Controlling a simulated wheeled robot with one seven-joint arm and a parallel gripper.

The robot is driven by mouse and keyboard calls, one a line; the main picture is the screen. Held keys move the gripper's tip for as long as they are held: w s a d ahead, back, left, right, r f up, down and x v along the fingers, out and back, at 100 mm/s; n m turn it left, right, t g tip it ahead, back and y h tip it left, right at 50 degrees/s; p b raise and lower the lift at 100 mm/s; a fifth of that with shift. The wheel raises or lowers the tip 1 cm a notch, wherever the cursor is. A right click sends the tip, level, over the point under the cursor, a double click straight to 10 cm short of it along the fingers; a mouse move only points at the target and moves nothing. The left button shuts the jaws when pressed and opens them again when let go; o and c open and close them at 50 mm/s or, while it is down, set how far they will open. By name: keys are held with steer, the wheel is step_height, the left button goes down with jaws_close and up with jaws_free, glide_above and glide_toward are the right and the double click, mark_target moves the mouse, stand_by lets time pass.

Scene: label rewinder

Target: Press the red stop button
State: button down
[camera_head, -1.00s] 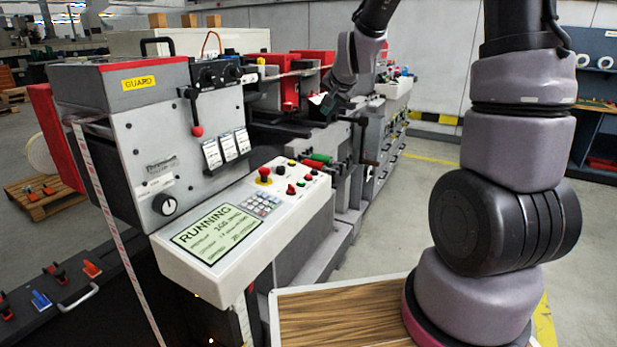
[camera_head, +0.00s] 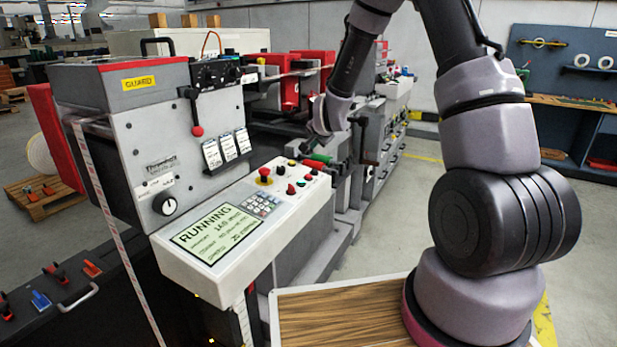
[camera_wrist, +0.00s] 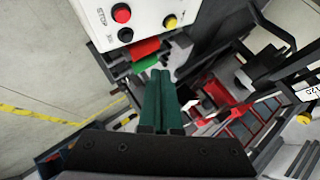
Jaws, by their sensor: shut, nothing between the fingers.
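The red stop button (camera_wrist: 121,13), a round cap with STOP printed beside it, shows at the top of the wrist view on the white control panel (camera_wrist: 140,8). In the head view it seems to be the small red button (camera_head: 307,177) near the panel's far right corner. My gripper (camera_wrist: 161,74) has its green fingers shut and empty. In the wrist view the fingertips lie below the button and beyond the panel edge, apart from it. In the head view my gripper is just past the panel's far end, its fingers hard to make out.
A red emergency mushroom button on a yellow base (camera_head: 264,174), a yellow button (camera_wrist: 170,21) and a black button (camera_wrist: 125,35) share the panel. Red and green handles (camera_wrist: 145,63) lie close by the panel edge. The panel screen (camera_head: 217,233) reads RUNNING.

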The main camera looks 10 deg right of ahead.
glide_above(309, 180)
steer(key=shift+d+f, duration=0.15)
steer(key=shift+f, duration=4.2)
steer(key=shift+f, duration=0.4)
steer(key=shift+f, duration=0.45)
steer(key=shift+r, duration=0.9)
steer(key=shift+s+d+r, duration=0.15)
steer(key=shift+r, duration=1.1)
steer(key=shift+s+d+r, duration=0.1)
steer(key=shift+s+r, duration=0.05)
steer(key=shift+r, duration=1.1)
